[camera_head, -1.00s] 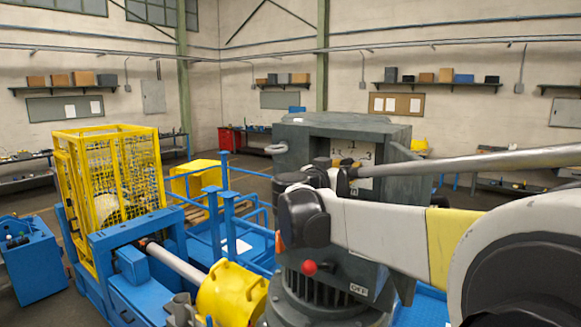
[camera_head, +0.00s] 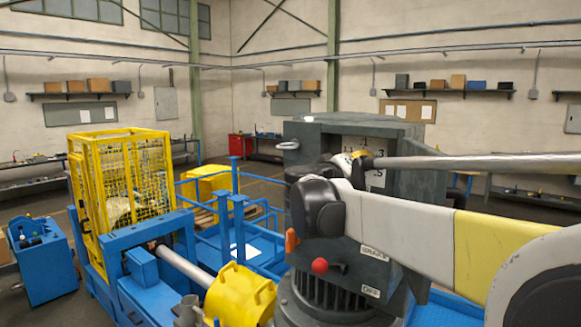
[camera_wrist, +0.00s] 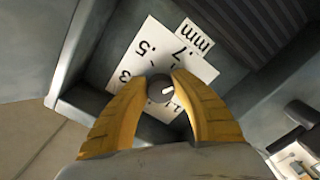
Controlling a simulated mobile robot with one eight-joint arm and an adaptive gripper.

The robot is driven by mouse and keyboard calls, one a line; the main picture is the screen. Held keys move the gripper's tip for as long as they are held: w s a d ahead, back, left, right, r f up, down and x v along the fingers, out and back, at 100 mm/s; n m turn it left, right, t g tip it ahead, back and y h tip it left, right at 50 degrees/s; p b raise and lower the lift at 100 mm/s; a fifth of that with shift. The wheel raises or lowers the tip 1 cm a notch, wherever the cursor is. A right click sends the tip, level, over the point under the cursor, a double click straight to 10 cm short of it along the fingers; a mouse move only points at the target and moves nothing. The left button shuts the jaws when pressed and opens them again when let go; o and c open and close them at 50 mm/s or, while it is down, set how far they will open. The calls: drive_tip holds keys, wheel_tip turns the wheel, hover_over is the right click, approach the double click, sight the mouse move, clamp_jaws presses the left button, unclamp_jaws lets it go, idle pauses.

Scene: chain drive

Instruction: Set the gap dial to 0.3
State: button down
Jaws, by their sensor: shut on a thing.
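The gap dial is a dark round knob (camera_wrist: 160,89) with a short white mark, on a white number plate (camera_wrist: 148,53) in the wrist view. Readable on the plate are 3, .5, .7 and mm; a figure at the lower right is partly covered by a finger. The mark is on the knob's right side; I cannot tell which number it points to. My gripper (camera_wrist: 161,80) has its yellow fingers closed on either side of the knob. In the head view, my gripper (camera_head: 358,155) is at the plate (camera_head: 377,178), and the knob is hidden.
The plate sits in a recess of a grey cabinet (camera_head: 310,134) whose side walls stand close to my gripper. A yellow cage (camera_head: 140,175) and blue rails (camera_head: 237,205) stand left.

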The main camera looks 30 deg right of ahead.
drive_tip(key=n+b, duration=0.1)
drive_tip(key=n, duration=0.6)
drive_tip(key=shift+r, duration=0.15)
drive_tip(key=n+b, duration=0.1)
drive_tip(key=n, duration=0.6)
drive_tip(key=shift+r+n, duration=0.15)
drive_tip(key=shift+n, duration=0.15)
drive_tip(key=n+b, duration=0.1)
drive_tip(key=n, duration=0.2)
drive_tip(key=shift+n, duration=0.3)
drive_tip(key=n, duration=0.3)
drive_tip(key=shift+w+r+n, duration=0.1)
drive_tip(key=shift+n, duration=0.2)
drive_tip(key=n, duration=0.3)
drive_tip(key=shift+n, duration=0.3)
drive_tip(key=shift+w+n+b, duration=0.1)
drive_tip(key=shift+n+b, duration=0.3)
drive_tip(key=shift+n, duration=1.5)
